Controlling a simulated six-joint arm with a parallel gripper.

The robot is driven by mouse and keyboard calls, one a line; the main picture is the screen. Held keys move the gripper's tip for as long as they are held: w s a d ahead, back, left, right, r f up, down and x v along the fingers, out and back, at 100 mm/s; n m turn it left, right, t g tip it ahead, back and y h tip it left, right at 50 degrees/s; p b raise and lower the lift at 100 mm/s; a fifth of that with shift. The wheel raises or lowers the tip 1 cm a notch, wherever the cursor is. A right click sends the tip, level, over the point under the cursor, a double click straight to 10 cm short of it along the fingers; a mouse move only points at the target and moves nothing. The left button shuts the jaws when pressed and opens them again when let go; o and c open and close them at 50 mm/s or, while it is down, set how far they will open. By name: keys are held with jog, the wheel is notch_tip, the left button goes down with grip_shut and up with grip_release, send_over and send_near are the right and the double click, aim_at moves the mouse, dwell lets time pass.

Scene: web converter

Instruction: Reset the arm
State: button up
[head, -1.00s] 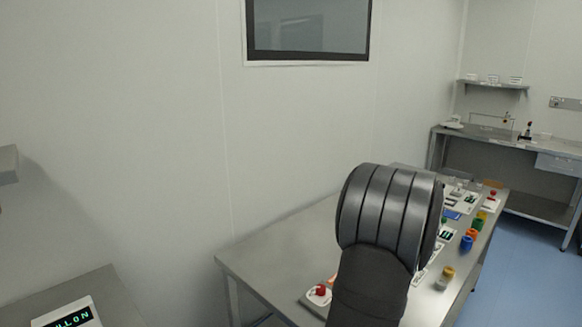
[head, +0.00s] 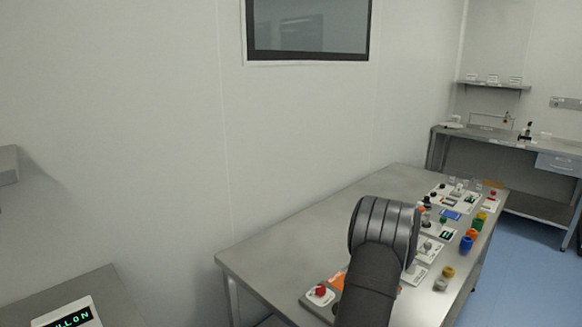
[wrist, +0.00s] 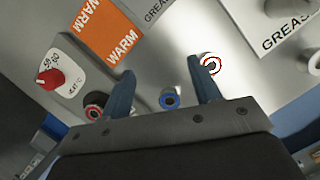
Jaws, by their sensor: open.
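My gripper (wrist: 163,92) shows in the wrist view with two blue fingers apart and nothing between them. It is above a metal panel that carries a red knob (wrist: 48,79) on a white dial, an orange label (wrist: 105,28) reading "WARM", and several round ports. A blue-ringed port (wrist: 169,100) shows between the fingers, and a red-ringed port (wrist: 211,64) lies just beyond the right finger. Whether the fingers touch the panel I cannot tell. In the head view my dark arm rises over the steel table and the gripper is hidden.
The steel table (head: 290,250) bears small devices, a red button (head: 320,291) at its near end and coloured jars (head: 466,243) along its right edge. Its left part is bare. A second bench (head: 495,141) stands at the back right. A display box (head: 68,318) is at lower left.

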jog(key=shift+w+f, duration=0.25)
jog(key=shift+w, duration=0.1)
jog(key=shift+f, duration=0.6)
dwell(0.7)
